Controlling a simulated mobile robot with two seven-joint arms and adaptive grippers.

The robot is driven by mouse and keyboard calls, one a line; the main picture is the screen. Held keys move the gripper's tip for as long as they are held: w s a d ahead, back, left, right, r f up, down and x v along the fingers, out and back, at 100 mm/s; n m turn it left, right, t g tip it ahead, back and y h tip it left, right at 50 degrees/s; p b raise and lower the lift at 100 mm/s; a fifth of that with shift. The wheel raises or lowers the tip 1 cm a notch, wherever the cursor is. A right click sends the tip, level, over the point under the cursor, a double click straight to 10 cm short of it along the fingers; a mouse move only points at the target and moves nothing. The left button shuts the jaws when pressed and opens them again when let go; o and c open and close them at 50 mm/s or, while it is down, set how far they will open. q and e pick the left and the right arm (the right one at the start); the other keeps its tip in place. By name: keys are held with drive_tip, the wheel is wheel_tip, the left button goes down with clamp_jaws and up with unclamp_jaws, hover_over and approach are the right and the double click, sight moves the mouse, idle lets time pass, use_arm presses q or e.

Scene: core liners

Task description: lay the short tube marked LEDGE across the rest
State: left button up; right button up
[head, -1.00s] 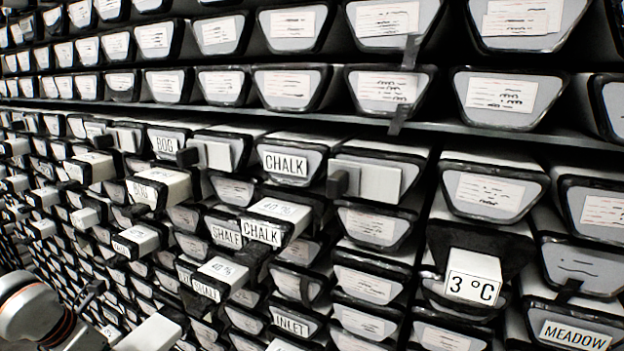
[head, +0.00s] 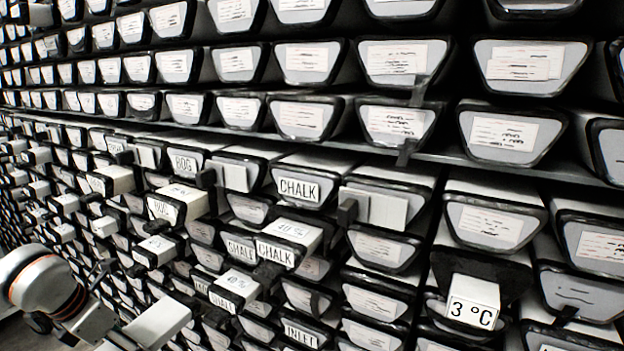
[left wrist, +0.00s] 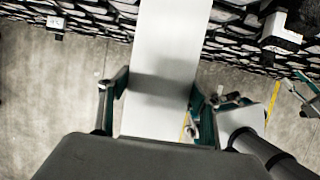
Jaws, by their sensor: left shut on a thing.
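My left gripper (left wrist: 158,105) is shut on a pale, flat-sided tube (left wrist: 165,45), with one finger on each side of it. The tube runs away from the gripper toward the shelf wall in the left wrist view. In the head view, the tube's pale end (head: 160,322) shows at the lower left, beside my left arm. No LEDGE marking can be read on it. I cannot make out which part is the rest. A second gripper, likely my right (left wrist: 303,90), shows at the right edge of the left wrist view, its finger opening unclear.
A wall of stacked, black-edged core liners fills the head view. Labelled boxes stick out, including CHALK (head: 289,236) and 3 °C (head: 472,303). A shelf edge (head: 440,158) crosses the wall. Bare floor (left wrist: 55,105) lies below in the left wrist view.

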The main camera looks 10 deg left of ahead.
use_arm(q)
drive_tip(key=shift+r+p, duration=1.65)
drive_tip(key=shift+r, duration=1.55)
drive_tip(key=shift+r+p, duration=0.85)
drive_tip(key=shift+r, duration=0.1)
drive_tip(key=shift+w+r, duration=0.1)
drive_tip(key=shift+r, duration=1.1)
use_arm(e)
drive_tip(key=shift+s+d+r+h, duration=0.25)
drive_tip(key=shift+d+r, duration=0.3)
drive_tip(key=shift+r, duration=0.15)
drive_tip(key=shift+s+d+r+h, duration=0.15)
drive_tip(key=shift+s+d+r, duration=0.05)
drive_tip(key=shift+d+r, duration=0.45)
drive_tip(key=shift+s+a, duration=0.1)
